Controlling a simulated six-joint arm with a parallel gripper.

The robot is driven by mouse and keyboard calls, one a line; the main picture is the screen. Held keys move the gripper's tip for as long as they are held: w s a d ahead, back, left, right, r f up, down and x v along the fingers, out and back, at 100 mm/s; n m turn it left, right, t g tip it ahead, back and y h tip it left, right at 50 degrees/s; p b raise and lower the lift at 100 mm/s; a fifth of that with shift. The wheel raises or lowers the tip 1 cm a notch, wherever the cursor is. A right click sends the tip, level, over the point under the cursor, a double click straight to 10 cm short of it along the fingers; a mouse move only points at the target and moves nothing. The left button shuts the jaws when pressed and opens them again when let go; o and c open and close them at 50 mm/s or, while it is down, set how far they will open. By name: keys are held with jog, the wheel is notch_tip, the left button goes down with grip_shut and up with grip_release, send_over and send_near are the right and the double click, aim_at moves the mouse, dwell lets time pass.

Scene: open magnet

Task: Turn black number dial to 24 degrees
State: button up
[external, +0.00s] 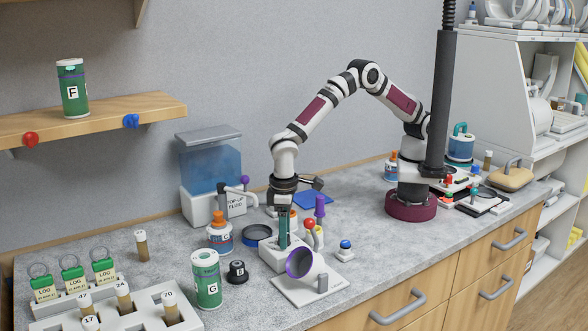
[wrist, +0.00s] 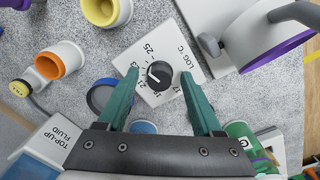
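The black number dial (wrist: 160,74) sits on a white plate (wrist: 150,97) marked "LOG °C", with printed numbers from about 17 to 25 around it. A pale mark on the dial seems to face the lower-left numbers, near 21, but it is too small to read exactly. My gripper (wrist: 157,76) has green fingers, open, one on each side of the dial in the wrist view. In the external view my gripper (external: 283,238) points down over the white block (external: 281,262), and the dial is hidden there.
Close by stand a white device with a purple-rimmed opening (external: 301,263), a green bottle G (external: 207,280), a black knobbed piece (external: 237,272) and an orange-capped bottle (external: 220,235). The top-up fluid tank (external: 210,175) is behind. Bare counter lies front right.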

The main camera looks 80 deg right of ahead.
notch_tip(320, 180, up, 16)
jog(key=shift+a, duration=0.3)
jog(key=shift+f, duration=0.1)
